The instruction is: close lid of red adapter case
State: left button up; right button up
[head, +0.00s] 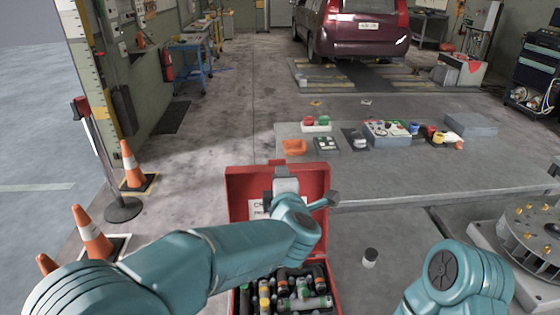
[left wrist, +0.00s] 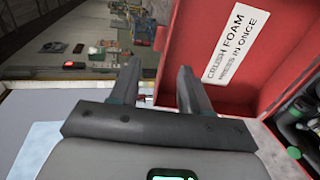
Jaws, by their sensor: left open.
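The red adapter case stands in the lower middle of the head view, its lid (head: 238,184) raised and open. Its lower body (head: 333,285) holds several dark, orange and green adapters (head: 284,290), partly hidden by my left arm. My left gripper (head: 285,174) is in front of the lid's inner face, covering part of a white label. In the left wrist view, the left gripper (left wrist: 158,75) has its two fingers spread with nothing between them. The lid (left wrist: 215,75) with its white label is beside and behind the right finger; contact cannot be told. Only part of my right arm shows, not its gripper.
A low grey platform (head: 420,185) beyond the case carries an orange tray (head: 294,147) and several small parts. A round metal fixture (head: 530,235) is at far right. Traffic cones (head: 92,235) stand left.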

aim_at(278, 162)
pick_arm(q)
jog(key=p+x, duration=0.3)
jog(key=x, duration=0.7)
jog(key=shift+w, duration=0.1)
jog(key=shift+w+d+f+p, duration=0.1)
jog(key=shift+w+p, duration=0.15)
jog(key=shift+p, duration=0.1)
jog(key=shift+w+f, duration=0.1)
jog(key=shift+w, duration=0.1)
grip_shut()
